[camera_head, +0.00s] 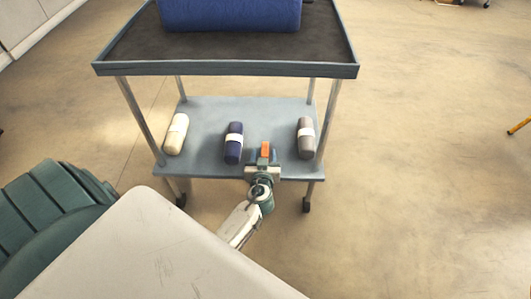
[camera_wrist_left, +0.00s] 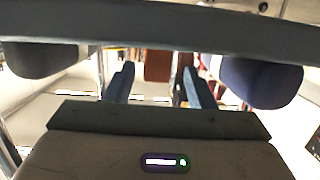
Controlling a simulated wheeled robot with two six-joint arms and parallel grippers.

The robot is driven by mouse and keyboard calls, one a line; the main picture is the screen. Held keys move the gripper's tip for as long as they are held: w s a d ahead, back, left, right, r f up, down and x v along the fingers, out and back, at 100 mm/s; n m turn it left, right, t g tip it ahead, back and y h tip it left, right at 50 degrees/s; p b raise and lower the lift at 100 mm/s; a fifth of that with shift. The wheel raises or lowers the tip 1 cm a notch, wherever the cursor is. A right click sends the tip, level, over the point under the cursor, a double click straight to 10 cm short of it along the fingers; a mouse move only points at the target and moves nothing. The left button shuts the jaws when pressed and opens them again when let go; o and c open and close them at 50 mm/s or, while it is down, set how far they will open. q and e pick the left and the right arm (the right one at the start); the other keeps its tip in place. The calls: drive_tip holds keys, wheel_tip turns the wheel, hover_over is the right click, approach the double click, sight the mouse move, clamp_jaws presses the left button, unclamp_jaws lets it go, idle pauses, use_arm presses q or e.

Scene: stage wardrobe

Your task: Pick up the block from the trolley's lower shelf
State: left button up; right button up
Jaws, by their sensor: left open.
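The block (camera_head: 265,148) is small and orange and sits near the front edge of the trolley's lower shelf (camera_head: 205,118). In the left wrist view the block (camera_wrist_left: 158,67) shows brownish orange, centred in the gap between my fingers. My left gripper (camera_head: 262,158) is open at the shelf's front edge, with a finger on either side of the block in the picture. It also shows in the left wrist view (camera_wrist_left: 158,82), with a gap between each finger and the block. I cannot tell how far the fingertips reach along it. My right gripper is not in view.
On the lower shelf lie a cream roll (camera_head: 176,134), a blue roll (camera_head: 233,143) left of the gripper, and a grey roll (camera_head: 306,138) to its right. The trolley's upper tray (camera_head: 230,68) overhangs the shelf and bears a large blue bundle (camera_head: 230,12). Floor right of the trolley is clear.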

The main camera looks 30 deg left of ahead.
sight(265, 145)
use_arm(q)
drive_tip(key=x, duration=0.5)
drive_tip(key=shift+w+d, duration=0.1)
drive_tip(key=shift+w, duration=0.05)
drive_tip(key=shift+c, duration=0.4)
drive_tip(key=c, duration=1)
